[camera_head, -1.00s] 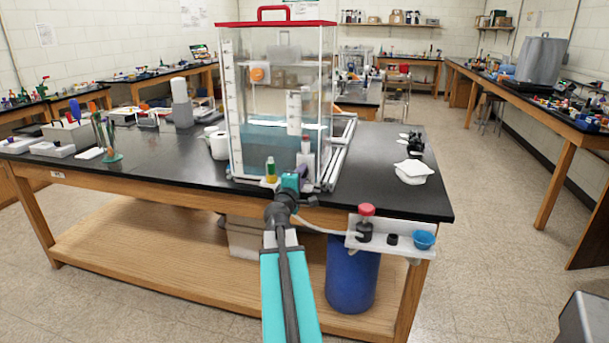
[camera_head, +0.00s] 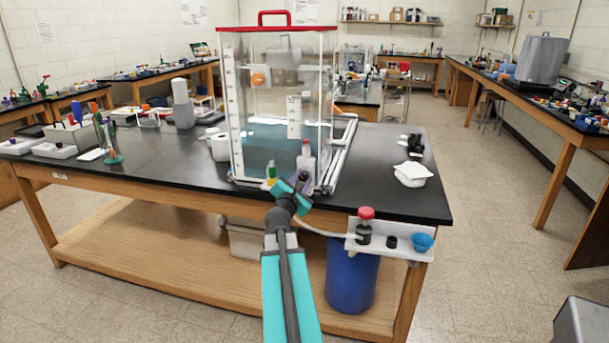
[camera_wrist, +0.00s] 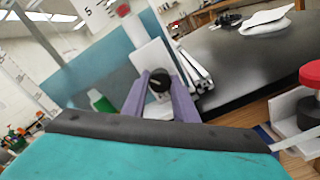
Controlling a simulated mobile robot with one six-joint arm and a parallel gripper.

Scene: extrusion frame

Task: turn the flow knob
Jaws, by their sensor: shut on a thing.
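The flow knob (camera_wrist: 159,80) is a small dark round knob with a light mark, in front of a white block (camera_wrist: 150,55) at the tank's front. My gripper (camera_wrist: 164,90) has its two purple fingers on either side of the knob, shut on it. In the head view my gripper (camera_head: 301,184) is at the tank's lower front right corner, rolled to one side. There the knob is hidden by the gripper. The clear tank (camera_head: 232,120) has a red lid and holds bluish water.
The black bench top (camera_head: 390,185) is mostly clear at right.

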